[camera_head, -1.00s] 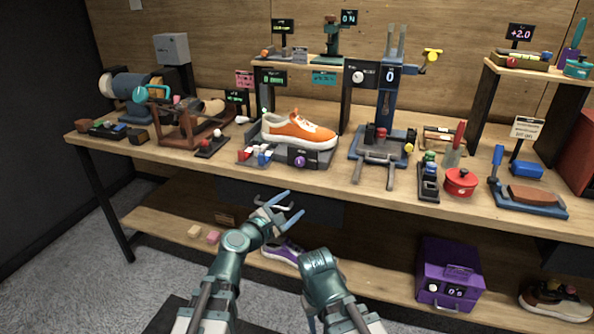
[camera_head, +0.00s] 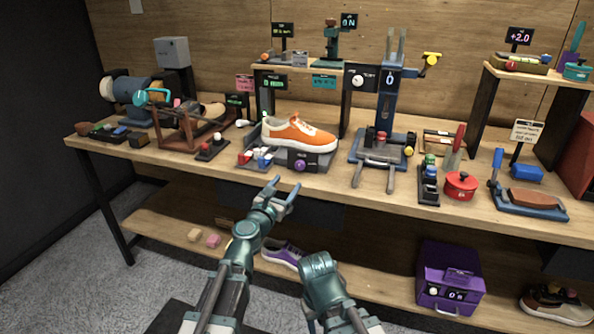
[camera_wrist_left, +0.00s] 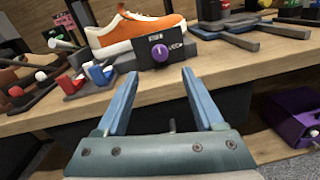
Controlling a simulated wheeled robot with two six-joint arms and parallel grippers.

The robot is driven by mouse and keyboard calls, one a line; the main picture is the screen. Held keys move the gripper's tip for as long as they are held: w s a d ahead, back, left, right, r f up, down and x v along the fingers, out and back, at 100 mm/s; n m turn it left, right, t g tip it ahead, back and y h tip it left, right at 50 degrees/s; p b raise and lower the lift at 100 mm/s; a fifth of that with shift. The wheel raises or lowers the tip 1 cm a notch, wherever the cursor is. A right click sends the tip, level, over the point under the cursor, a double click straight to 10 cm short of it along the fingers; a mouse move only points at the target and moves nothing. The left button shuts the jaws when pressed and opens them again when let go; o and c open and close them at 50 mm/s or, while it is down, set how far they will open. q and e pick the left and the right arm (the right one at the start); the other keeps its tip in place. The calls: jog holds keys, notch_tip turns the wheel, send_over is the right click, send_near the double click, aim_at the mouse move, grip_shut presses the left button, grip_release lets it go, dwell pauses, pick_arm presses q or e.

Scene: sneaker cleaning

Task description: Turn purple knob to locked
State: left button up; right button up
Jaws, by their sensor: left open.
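The purple knob (camera_head: 300,165) is on the front of a dark block below the orange sneaker (camera_head: 298,133), on the tabletop. In the left wrist view the knob (camera_wrist_left: 160,53) shows face-on with a white mark on it, and a small label sits above it. My left gripper (camera_head: 283,187) is open and empty, in front of the table edge and short of the knob. In the left wrist view its blue fingers (camera_wrist_left: 157,88) point toward the knob. My right arm shows at the bottom, but its gripper jaws cannot be made out.
Red, white and blue small parts (camera_head: 254,157) stand left of the knob block. A blue stand (camera_head: 362,150) with grey handles is to its right. The table's front edge (camera_head: 335,183) lies between my left gripper and the knob. A lower shelf holds a purple box (camera_head: 450,278).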

aim_at(299, 167)
pick_arm(q)
jog(key=x, duration=0.9)
jog(key=shift+w, duration=0.1)
grip_shut()
